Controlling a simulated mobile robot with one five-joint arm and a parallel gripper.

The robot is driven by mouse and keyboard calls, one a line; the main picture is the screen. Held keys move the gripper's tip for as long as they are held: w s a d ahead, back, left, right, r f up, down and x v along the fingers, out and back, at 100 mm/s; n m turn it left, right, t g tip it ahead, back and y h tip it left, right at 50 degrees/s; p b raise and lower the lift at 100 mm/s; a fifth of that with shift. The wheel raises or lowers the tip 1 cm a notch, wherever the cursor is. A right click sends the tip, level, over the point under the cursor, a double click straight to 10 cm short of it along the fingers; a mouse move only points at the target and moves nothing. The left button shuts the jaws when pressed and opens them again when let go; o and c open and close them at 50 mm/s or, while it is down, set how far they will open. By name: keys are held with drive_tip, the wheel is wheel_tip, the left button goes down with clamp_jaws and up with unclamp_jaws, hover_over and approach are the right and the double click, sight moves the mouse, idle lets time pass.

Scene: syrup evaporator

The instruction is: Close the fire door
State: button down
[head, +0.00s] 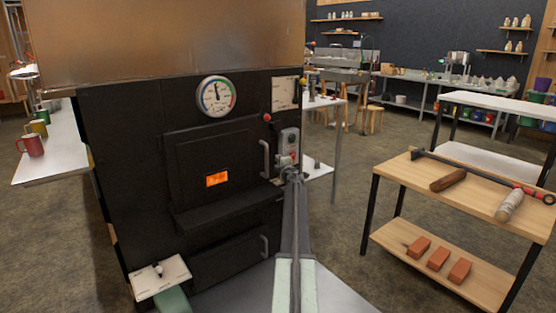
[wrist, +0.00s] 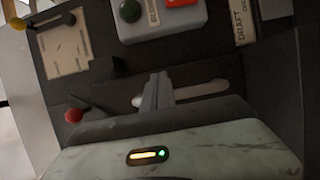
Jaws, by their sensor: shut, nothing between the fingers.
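The fire door (head: 190,160) is a black panel with a small glowing orange window (head: 217,179) and a grey bar handle (head: 264,158) at its right edge. In the head view it looks shut or nearly so; I cannot tell whether it is fully flush. My gripper (head: 291,174) is to the right of the handle, just below the grey control box (head: 289,141). In the wrist view my gripper (wrist: 158,90) is shut and empty, in front of a pale bar handle (wrist: 205,88) that it partly hides. I cannot tell whether they touch.
A red knob (head: 267,117) and a round gauge (head: 216,96) are on the evaporator front. A lower panel with its own handle (head: 264,245) is below the door. A wooden cart (head: 400,172) with tools and bricks stands right, with open floor between.

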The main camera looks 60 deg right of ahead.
drive_tip(key=s+a, duration=0.3)
drive_tip(key=s, duration=0.8)
drive_tip(key=shift+a, duration=0.2)
drive_tip(key=shift+w, duration=0.1)
